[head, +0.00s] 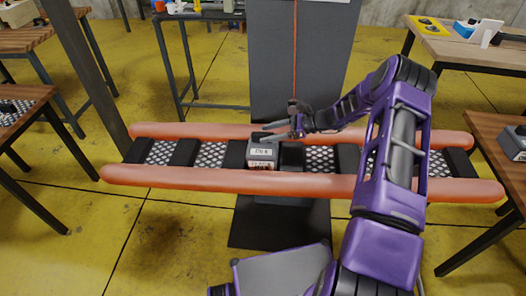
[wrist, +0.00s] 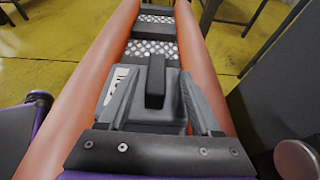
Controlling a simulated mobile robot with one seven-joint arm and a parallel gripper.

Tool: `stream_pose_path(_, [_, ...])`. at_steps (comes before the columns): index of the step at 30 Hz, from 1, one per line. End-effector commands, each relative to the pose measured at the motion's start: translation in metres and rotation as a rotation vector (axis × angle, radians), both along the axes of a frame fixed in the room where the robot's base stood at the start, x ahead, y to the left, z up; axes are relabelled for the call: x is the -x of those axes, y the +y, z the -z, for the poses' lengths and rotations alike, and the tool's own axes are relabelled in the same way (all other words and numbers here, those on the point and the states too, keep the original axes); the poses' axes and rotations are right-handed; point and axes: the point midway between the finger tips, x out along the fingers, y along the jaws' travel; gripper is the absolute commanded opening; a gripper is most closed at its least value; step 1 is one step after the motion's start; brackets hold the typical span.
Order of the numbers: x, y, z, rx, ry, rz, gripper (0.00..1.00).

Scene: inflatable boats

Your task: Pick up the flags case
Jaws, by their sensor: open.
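The flags case (head: 262,154), a small dark case with a white label on its near side, sits on the slatted deck of the inflatable boat (head: 200,178), between its two orange tubes. My gripper (head: 272,132) is over the top of the case, reaching in from the right. In the wrist view my open gripper (wrist: 158,100) has its grey fingers spread, with a black upright handle (wrist: 155,78) showing between them. The case's white label (wrist: 117,82) shows at the left. Whether the fingers touch the case cannot be told.
A dark grey panel (head: 300,60) stands behind the boat, with a thin red cord hanging in front. Wooden tables stand at the left (head: 20,105) and right (head: 497,140), and another at the back right (head: 470,50). Yellow floor is open at the front left.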

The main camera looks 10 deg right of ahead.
Motion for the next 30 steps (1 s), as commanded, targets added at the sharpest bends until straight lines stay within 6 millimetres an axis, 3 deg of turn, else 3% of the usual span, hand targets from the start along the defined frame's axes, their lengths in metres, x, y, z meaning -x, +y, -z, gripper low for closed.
stream_pose_path(12, [-0.010, 0.045, 0.018, 0.000, -0.001, 0.000, 0.65])
stream_pose_path(19, [-0.010, 0.047, 0.018, 0.000, -0.001, 0.001, 0.65])
stream_pose_path(30, [-0.010, 0.046, 0.018, 0.000, -0.001, 0.001, 0.00])
